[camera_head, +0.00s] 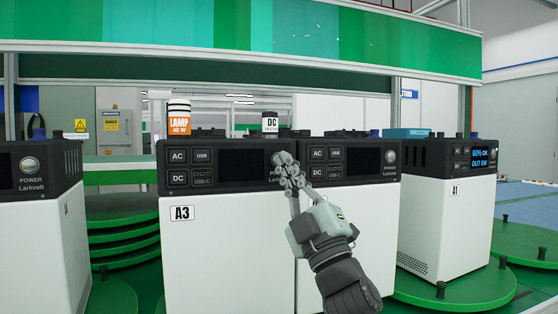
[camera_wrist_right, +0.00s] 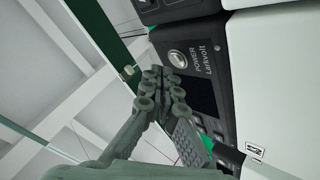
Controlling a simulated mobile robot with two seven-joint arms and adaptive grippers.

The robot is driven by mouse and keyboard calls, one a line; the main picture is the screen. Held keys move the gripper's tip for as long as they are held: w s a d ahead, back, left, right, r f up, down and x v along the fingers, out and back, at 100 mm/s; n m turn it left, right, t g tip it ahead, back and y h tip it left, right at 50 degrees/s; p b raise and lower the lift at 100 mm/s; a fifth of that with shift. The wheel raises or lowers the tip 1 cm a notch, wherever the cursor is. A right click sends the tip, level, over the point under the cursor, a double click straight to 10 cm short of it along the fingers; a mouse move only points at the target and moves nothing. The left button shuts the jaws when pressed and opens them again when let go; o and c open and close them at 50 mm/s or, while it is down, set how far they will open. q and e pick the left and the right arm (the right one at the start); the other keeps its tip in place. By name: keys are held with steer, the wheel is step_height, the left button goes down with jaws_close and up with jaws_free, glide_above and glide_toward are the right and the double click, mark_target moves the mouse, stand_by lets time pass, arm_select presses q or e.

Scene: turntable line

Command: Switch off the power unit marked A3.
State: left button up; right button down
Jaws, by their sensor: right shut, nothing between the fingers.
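The power unit marked A3 (camera_head: 228,240) stands left of centre in the head view, white with a black top panel. Its screen (camera_head: 233,165) is dark. AC, USB, DC and USB-C buttons sit left of the screen. My right gripper (camera_head: 285,165) is shut and empty, in front of the right end of A3's panel, covering its POWER button there. In the right wrist view, the shut fingers (camera_wrist_right: 160,78) are close to a round POWER button (camera_wrist_right: 178,59) but appear apart from it. The small label in that view is too blurred to read. My left gripper is not in view.
A similar unit (camera_head: 365,235) stands close against A3's right side, its label hidden by my gripper. Unit A1 (camera_head: 445,215) is further right with a lit screen; another unit (camera_head: 38,235) is at far left.

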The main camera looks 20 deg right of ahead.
steer(key=shift+s+p, duration=0.4)
steer(key=shift+s, duration=2.05)
